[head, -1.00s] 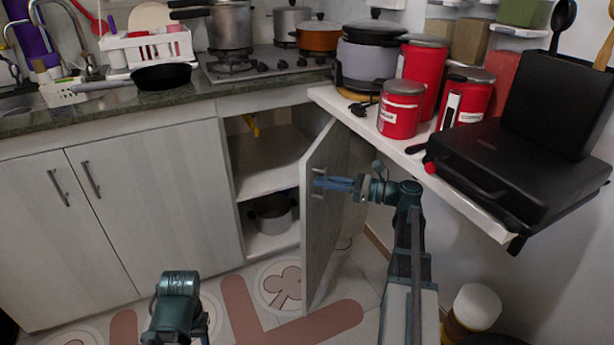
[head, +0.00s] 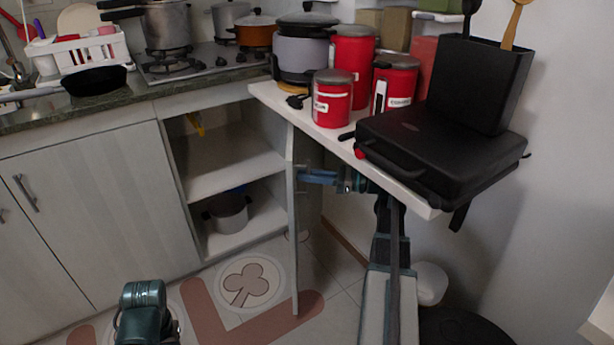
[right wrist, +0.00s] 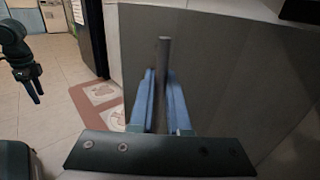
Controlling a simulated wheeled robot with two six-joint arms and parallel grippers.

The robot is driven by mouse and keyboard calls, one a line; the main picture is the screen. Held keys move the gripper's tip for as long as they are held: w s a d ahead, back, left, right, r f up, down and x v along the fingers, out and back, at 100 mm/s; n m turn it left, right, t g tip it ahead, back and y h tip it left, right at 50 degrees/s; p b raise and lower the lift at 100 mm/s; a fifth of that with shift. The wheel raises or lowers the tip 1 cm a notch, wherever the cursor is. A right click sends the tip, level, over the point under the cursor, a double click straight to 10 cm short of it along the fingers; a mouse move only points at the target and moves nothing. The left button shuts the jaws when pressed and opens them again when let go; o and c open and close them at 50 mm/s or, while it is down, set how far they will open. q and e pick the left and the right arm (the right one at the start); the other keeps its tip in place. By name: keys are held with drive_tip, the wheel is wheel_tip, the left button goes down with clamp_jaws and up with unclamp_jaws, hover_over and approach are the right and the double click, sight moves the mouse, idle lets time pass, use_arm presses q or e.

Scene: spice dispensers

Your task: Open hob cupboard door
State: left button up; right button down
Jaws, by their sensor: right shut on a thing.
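The hob cupboard door (head: 291,230) stands swung out, seen nearly edge-on in the head view, with the cupboard interior (head: 232,160) exposed to its left. My right gripper (head: 322,177) is at the door's upper part, under the white shelf. In the right wrist view its two blue fingers (right wrist: 161,100) are shut on the door handle (right wrist: 163,55), a grey upright bar. The grey door panel (right wrist: 215,75) fills the right of that view. My left gripper (right wrist: 33,88) hangs at the left of the right wrist view; its jaw opening is too small to judge.
A white shelf (head: 270,95) juts over my right arm, carrying red canisters (head: 332,98) and a black grill (head: 440,150). A pot (head: 228,212) stands inside the cupboard. The patterned floor (head: 250,283) before the cupboard is mostly clear.

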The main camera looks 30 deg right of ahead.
drive_tip(key=c, duration=0.9)
unclamp_jaws()
drive_tip(key=v, duration=1.4)
drive_tip(key=shift+a, duration=0.2)
